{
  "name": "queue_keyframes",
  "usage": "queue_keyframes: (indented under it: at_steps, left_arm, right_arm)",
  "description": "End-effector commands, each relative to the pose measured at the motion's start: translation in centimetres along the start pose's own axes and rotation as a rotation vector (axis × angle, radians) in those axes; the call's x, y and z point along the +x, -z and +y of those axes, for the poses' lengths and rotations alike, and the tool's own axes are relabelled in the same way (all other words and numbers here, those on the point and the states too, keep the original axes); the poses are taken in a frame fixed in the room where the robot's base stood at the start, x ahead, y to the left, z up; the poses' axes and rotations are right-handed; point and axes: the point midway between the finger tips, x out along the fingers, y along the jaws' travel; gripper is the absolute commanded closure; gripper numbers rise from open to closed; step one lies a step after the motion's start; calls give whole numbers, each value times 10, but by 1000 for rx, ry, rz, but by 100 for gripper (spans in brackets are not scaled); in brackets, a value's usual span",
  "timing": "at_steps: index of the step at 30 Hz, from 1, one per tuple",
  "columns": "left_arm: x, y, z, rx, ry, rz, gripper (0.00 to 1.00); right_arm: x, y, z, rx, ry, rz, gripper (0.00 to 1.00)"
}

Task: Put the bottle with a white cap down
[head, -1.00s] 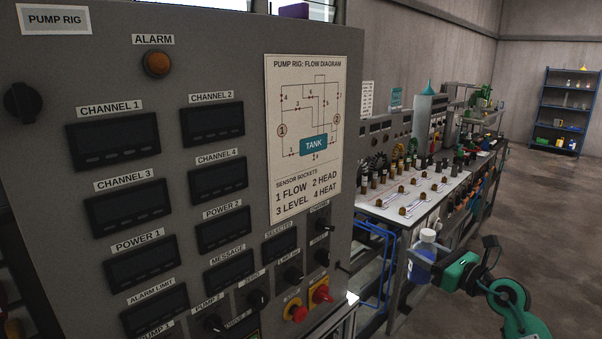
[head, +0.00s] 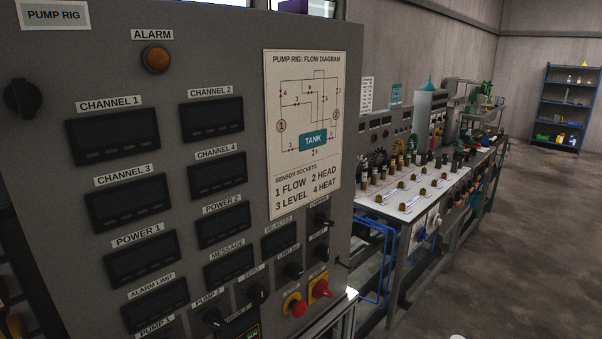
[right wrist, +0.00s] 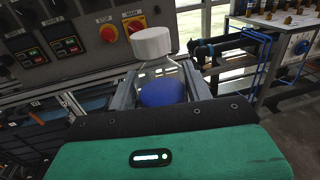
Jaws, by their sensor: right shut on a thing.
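The bottle with a white cap (right wrist: 152,43) shows in the right wrist view, with a clear neck and blue lower part. My right gripper (right wrist: 158,80) is shut on it, one grey finger on each side. The bottle is in front of the panel's lower part in that view, and its underside is hidden. In the head view only a small white shape, likely the cap (head: 457,337), shows at the bottom edge. My left gripper is in neither view.
The grey pump rig panel (head: 230,60) fills the left of the head view. A long bench (head: 400,208) with sockets and equipment runs back on the right, with blue pipes (head: 375,262) under its near end. Bare floor (head: 530,240) lies right of it. A blue shelf (head: 567,105) stands far back.

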Motion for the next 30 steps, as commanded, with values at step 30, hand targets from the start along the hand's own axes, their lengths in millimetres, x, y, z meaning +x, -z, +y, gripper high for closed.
queue_keyframes:
  at_steps: [30]
  left_arm:
    - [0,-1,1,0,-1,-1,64]
  right_arm:
    - [50,0,67,-3,127,-1,78]
